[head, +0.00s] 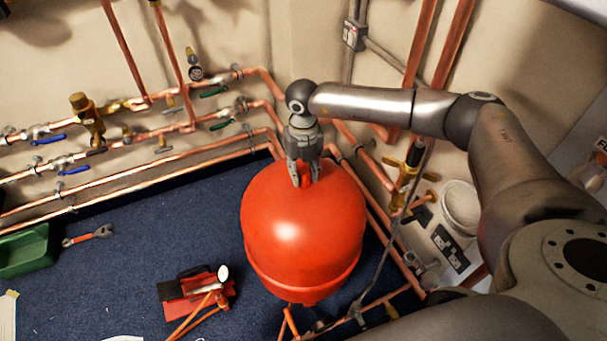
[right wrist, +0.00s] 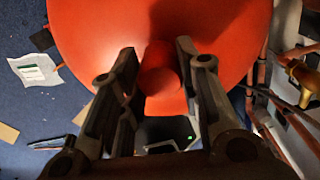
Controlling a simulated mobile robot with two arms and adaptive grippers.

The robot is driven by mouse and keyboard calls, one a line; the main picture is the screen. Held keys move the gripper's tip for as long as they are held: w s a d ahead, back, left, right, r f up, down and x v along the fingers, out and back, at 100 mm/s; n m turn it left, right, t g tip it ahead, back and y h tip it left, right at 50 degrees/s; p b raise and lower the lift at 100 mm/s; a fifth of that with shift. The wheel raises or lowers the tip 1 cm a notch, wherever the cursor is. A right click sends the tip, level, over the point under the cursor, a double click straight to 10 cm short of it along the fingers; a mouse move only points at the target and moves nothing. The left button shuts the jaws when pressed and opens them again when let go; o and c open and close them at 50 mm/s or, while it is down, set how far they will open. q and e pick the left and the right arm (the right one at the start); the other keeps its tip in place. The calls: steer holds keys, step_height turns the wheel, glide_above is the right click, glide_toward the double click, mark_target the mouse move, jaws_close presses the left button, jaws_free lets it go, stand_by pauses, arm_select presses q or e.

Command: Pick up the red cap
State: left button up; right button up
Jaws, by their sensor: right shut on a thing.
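The red cap (right wrist: 160,82) is a short red cylinder. It shows between the two dark fingers of my right gripper (right wrist: 156,52) in the right wrist view. In the head view my right gripper (head: 304,180) points down at the top of a large red tank (head: 300,235) and is shut on the cap. There the fingers mostly hide the cap. I cannot tell whether the cap touches the tank. My left gripper is not in view.
Copper pipes (head: 140,170) with valves run along the wall behind the tank. A red tool case (head: 185,300), a wrench (head: 88,236) and a green bin (head: 25,250) lie on the blue floor at left. A white bucket (head: 460,207) stands at right.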

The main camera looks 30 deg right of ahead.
mark_target(301, 171)
steer(key=shift+r, duration=0.1)
steer(key=shift+r, duration=0.55)
steer(key=shift+a+r+p, duration=0.15)
steer(key=shift+r, duration=0.5)
steer(key=shift+a+r+p, duration=0.15)
steer(key=shift+r, duration=0.45)
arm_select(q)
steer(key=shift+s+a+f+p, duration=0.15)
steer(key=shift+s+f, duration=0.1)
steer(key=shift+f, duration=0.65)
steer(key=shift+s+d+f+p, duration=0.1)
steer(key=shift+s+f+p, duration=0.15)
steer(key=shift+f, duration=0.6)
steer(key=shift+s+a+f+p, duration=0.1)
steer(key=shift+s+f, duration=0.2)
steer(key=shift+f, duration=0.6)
arm_select(e)
steer(key=s+a+r, duration=0.2)
steer(key=a+r, duration=0.7)
steer(key=a, duration=0.4)
steer(key=shift+s+r, duration=0.15)
steer(key=shift+s, duration=0.25)
steer(key=shift+a+r, duration=0.1)
